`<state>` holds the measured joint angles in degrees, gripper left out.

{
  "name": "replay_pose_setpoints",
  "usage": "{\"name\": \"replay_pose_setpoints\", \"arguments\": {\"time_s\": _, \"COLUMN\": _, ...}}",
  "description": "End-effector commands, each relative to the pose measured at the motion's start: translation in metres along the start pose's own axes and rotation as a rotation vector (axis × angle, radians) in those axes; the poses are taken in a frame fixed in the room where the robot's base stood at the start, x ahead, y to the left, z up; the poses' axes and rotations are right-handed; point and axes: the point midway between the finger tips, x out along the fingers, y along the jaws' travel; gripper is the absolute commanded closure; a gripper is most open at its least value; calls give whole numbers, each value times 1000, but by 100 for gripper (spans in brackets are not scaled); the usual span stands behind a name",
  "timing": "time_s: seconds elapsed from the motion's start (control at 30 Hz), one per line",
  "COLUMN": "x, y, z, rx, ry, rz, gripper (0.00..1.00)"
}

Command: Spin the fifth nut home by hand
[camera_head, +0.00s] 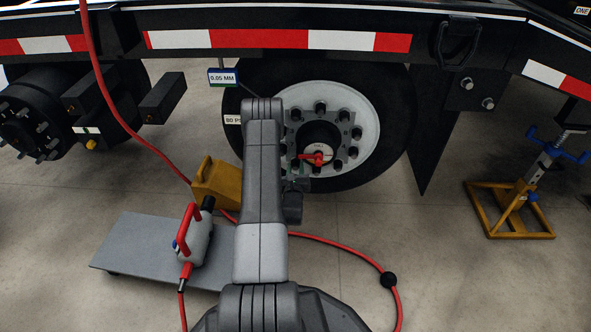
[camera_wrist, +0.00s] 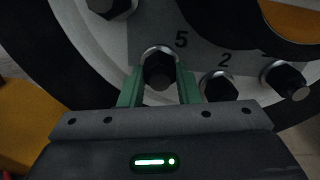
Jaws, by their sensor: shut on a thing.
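The wheel's white rim (camera_head: 368,118) carries a ring of dark nuts around a black hub (camera_head: 318,138). In the wrist view, the fifth nut (camera_wrist: 159,70), a dark hex nut with a bright washer edge, sits below the printed 5. My gripper (camera_wrist: 160,84) has its two green fingers shut on this nut, one at each side. Nut 2 (camera_wrist: 219,87) is to its right, with another nut (camera_wrist: 285,80) farther right and one (camera_wrist: 111,8) at the upper left. In the head view my arm hides the wheel's left part, and the fingers barely show.
A red-handled piece (camera_head: 313,157) is at the hub. A yellow chock (camera_head: 215,183) stands left of the tire. A tool with a red handle (camera_head: 193,240) rests on a grey board (camera_head: 130,243). A red hose (camera_head: 340,247) crosses the floor. A yellow stand (camera_head: 510,208) is right.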

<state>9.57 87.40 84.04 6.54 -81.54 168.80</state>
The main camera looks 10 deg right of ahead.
Motion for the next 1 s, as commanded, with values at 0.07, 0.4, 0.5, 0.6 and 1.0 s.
{"name": "replay_pose_setpoints", "arguments": {"time_s": 0.07, "x": -2, "y": 0, "z": -3, "rx": -1, "ry": 9, "rz": 0, "gripper": 60}}
{"name": "replay_pose_setpoints", "arguments": {"time_s": 0.4, "x": -1, "y": 0, "z": -1, "rx": -1, "ry": 3, "rz": 0, "gripper": 48}}
{"name": "replay_pose_setpoints", "arguments": {"time_s": 0.5, "x": -6, "y": 0, "z": -1, "rx": -1, "ry": 5, "rz": 1, "gripper": 48}}
{"name": "replay_pose_setpoints", "arguments": {"time_s": 0.6, "x": -20, "y": 0, "z": 0, "rx": -1, "ry": 7, "rz": 1, "gripper": 48}}
{"name": "replay_pose_setpoints", "arguments": {"time_s": 1.0, "x": -108, "y": 0, "z": 0, "rx": -1, "ry": 10, "rz": 2, "gripper": 48}}
